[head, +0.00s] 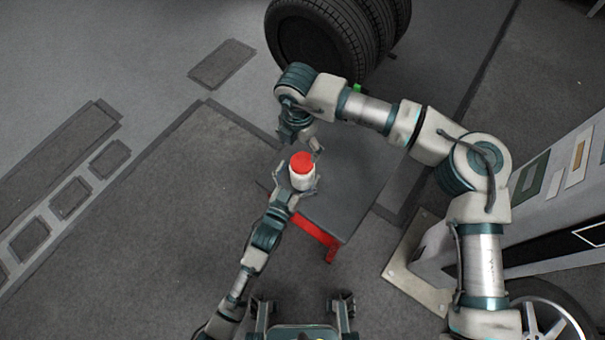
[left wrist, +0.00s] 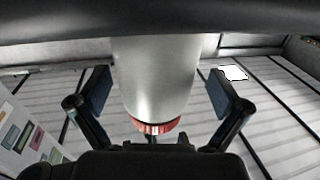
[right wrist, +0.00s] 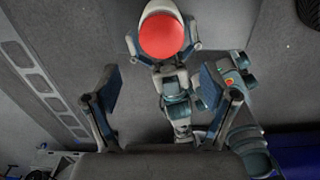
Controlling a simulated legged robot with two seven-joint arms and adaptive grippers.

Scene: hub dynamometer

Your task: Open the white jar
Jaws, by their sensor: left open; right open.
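The white jar (head: 301,181) has a red lid (head: 302,161) and sits at the centre of the head view. My left gripper (head: 296,188) is open with a finger on either side of the jar. In the left wrist view the jar body (left wrist: 155,75) fills the space between the open fingers, with small gaps visible on both sides. The lid's red rim (left wrist: 155,127) shows low there. My right gripper (head: 303,143) is open and empty, just beyond the jar in the head view. In the right wrist view the round lid (right wrist: 161,36) lies ahead of its spread fingers.
A grey table (head: 345,200) with a red frame (head: 318,233) lies under and right of the jar. Black tyres (head: 315,40) stand at the back. A pale machine cabinet (head: 560,190) and a wheel (head: 555,315) are at the right. The floor at left is open.

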